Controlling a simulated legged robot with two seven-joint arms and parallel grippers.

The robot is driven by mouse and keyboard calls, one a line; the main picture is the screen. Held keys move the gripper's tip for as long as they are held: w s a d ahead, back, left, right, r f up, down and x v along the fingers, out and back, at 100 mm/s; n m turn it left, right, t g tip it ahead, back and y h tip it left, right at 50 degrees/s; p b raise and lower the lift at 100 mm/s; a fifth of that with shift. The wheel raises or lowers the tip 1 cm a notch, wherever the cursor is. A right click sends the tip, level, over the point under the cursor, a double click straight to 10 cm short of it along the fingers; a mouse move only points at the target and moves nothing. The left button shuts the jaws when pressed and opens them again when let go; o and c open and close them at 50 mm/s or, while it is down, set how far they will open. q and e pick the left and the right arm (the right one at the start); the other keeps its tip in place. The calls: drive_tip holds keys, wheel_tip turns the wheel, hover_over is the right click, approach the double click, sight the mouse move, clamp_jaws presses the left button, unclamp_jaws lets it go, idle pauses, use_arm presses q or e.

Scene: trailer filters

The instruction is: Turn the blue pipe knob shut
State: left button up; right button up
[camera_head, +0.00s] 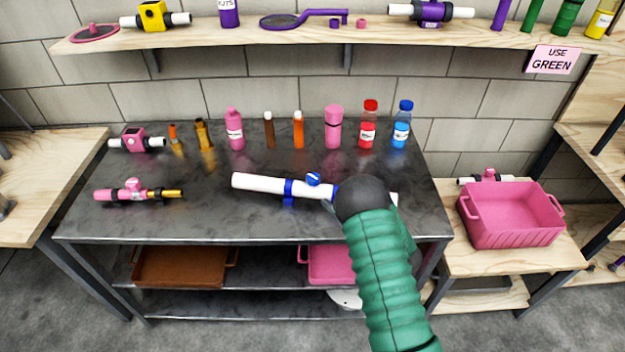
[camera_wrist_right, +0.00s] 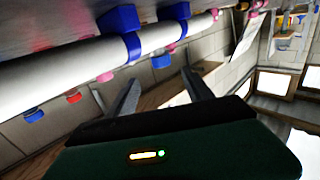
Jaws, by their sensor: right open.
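A white pipe (camera_head: 262,184) lies roughly left to right above the dark metal table, with a blue support (camera_head: 288,192) under it. The blue pipe knob (camera_head: 313,179) is on top of the pipe, right of that support. My right gripper (camera_head: 331,206) is at the pipe, just right of and nearer than the knob, partly hidden by my own dark wrist. In the right wrist view, the open fingers (camera_wrist_right: 161,77) are empty and apart from the white pipe (camera_wrist_right: 65,72), near its blue fittings (camera_wrist_right: 130,45). I cannot tell which fitting there is the knob. My left gripper is not in view.
Several bottles, including a pink one (camera_head: 235,130) and a blue one (camera_head: 402,125), stand along the back of the table (camera_head: 220,220). A pink valve assembly (camera_head: 133,190) lies at left. A pink crate (camera_head: 510,215) is on the right-hand bench.

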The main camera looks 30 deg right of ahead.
sight(318, 181)
drive_tip(key=w, duration=0.3)
drive_tip(key=w+a, duration=0.1)
drive_tip(key=w, duration=0.7)
drive_tip(key=shift+w+a+r, duration=0.1)
drive_tip(key=shift+w+a, duration=0.1)
drive_tip(key=shift+a, duration=0.15)
drive_tip(key=shift+w, duration=0.4)
drive_tip(key=shift+d, duration=0.1)
clamp_jaws()
